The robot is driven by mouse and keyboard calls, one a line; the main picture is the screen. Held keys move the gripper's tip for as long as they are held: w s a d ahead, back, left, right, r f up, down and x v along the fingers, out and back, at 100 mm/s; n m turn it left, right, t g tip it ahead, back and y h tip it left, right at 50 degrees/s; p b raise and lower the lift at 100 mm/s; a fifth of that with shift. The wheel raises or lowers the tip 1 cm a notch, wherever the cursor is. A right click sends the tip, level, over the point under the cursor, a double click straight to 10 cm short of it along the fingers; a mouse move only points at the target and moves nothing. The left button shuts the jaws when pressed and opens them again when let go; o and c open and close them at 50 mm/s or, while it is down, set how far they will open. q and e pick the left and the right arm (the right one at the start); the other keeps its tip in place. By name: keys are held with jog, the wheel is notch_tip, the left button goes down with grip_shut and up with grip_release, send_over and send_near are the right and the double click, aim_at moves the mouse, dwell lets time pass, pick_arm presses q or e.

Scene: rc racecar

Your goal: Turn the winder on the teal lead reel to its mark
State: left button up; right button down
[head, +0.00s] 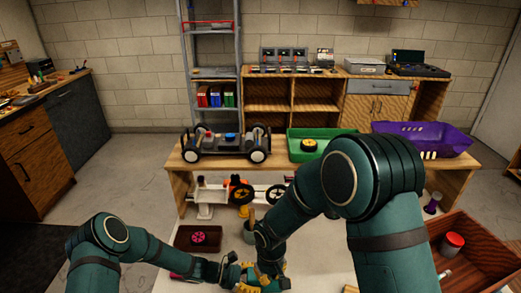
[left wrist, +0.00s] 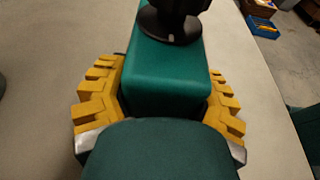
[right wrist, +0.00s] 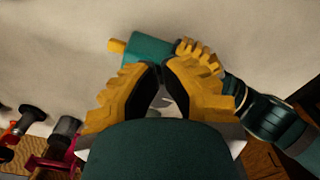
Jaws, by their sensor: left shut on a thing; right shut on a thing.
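The teal lead reel (left wrist: 166,75) sits between the yellow fingers of my left gripper (left wrist: 165,98), which is shut on its sides. A black winder (left wrist: 170,25) with a round flange stands at the reel's far end in the left wrist view. In the right wrist view the reel (right wrist: 146,50) lies just beyond the fingertips of my right gripper (right wrist: 162,75). The right fingers converge with black pads and are shut on the winder, which they mostly hide. Its mark is not visible. In the head view both grippers meet at the bottom, the right (head: 272,280) beside the left (head: 243,274).
A pale worktop lies under the grippers. A brown tray (head: 180,243) holds a pink wheel. A racecar (head: 225,143), a green tray (head: 293,152) and a purple crate (head: 440,145) stand on the bench behind. An open wooden box (head: 495,238) with a red-lidded jar is at right.

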pick_arm(q)
jog(key=shift+f, duration=0.15)
pick_arm(e)
notch_tip(320, 180, up, 5)
jog(key=shift+s+f, duration=0.1)
jog(key=shift+f, duration=0.1)
pick_arm(q)
jog(key=o, duration=1.2)
jog(key=v, duration=1.2)
